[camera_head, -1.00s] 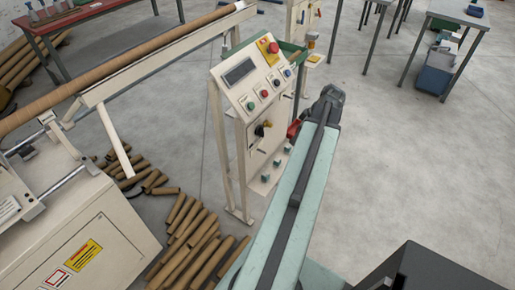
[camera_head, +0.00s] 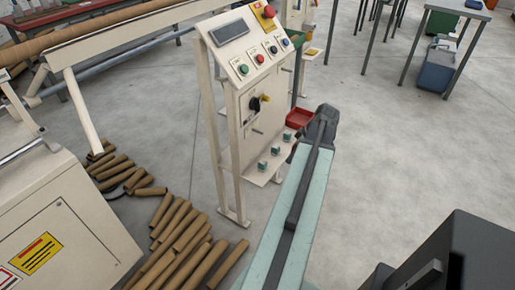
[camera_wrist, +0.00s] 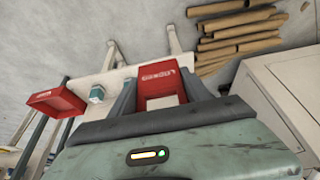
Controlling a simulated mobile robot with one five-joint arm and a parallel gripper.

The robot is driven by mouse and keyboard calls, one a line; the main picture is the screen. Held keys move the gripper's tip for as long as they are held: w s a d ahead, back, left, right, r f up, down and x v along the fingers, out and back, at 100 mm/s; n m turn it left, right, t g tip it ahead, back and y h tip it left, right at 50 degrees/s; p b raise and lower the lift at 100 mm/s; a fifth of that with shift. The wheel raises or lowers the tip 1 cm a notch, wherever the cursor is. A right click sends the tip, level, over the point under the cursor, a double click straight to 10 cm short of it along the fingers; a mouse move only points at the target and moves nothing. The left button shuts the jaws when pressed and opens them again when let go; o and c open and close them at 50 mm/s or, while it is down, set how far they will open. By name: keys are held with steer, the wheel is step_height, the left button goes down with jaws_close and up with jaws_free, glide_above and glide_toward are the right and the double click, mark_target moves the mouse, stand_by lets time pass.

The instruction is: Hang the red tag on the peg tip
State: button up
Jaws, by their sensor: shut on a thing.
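The red tag (camera_wrist: 160,82), with white lettering on it, sits between the two fingers of my gripper (camera_wrist: 160,95) in the wrist view. My gripper is shut on the tag. In the head view the dark end of my arm (camera_head: 322,125) is to the right of the cream control stand (camera_head: 238,150) and hides the tag. A short thin rod that may be the peg (camera_head: 258,131) sticks out of the stand's front panel, below the black and yellow switch (camera_head: 260,102). I cannot see the tag touching any peg.
A red tray (camera_head: 299,118) is beside the stand; it also shows in the wrist view (camera_wrist: 57,102). Small teal blocks (camera_head: 275,150) sit on the stand's low shelf. Cardboard tubes (camera_head: 180,240) lie on the floor at left.

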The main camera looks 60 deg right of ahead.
steer(key=shift+f, duration=0.15)
steer(key=shift+w, duration=0.15)
steer(key=shift+w+f, duration=0.15)
steer(key=shift+w, duration=2.8)
steer(key=shift+w+f, duration=0.15)
steer(key=shift+w, duration=2.8)
steer(key=shift+w+f, duration=0.15)
steer(key=shift+w, duration=2.8)
steer(key=o, duration=1.4)
steer(key=shift+r, duration=0.15)
steer(key=shift+r, duration=0.1)
